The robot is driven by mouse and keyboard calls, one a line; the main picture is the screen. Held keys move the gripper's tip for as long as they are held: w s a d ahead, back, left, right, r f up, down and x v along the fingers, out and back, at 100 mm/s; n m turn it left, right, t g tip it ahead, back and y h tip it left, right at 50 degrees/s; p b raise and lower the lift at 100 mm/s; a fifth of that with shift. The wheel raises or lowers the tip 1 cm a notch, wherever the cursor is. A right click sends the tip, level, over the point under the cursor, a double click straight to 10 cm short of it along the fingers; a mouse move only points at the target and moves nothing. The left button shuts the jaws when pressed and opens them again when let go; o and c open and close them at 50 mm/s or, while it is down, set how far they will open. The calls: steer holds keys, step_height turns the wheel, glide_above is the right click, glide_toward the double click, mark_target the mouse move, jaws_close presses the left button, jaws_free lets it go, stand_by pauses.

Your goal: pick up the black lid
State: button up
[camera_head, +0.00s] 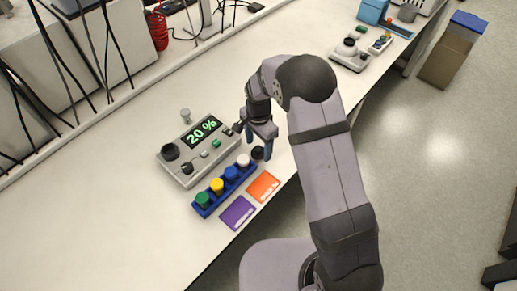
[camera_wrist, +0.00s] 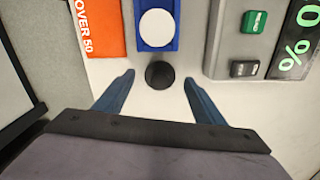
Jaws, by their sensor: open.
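The black lid (camera_wrist: 160,75) is a small dark disc lying on the white bench, just off the end of the blue rack (camera_wrist: 158,42). In the head view the black lid (camera_head: 258,153) shows beside the white-capped end of the rack (camera_head: 203,213). My gripper (camera_wrist: 158,84) is open, with one blue finger on each side of the lid in the wrist view and clear gaps between. In the head view my gripper (camera_head: 258,147) points down at the lid. Nothing is held. The height of the fingertips above the bench is hard to tell.
The grey device (camera_head: 180,172) with a "20 %" display stands close by. An orange card (camera_head: 264,187) and a purple card (camera_head: 238,212) lie near the bench's front edge. The rack holds green, yellow, blue and white caps. The left bench area is clear.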

steer(key=shift+f, duration=0.95)
steer(key=shift+c, duration=0.6)
steer(key=c, duration=1)
steer(key=shift+r, duration=0.1)
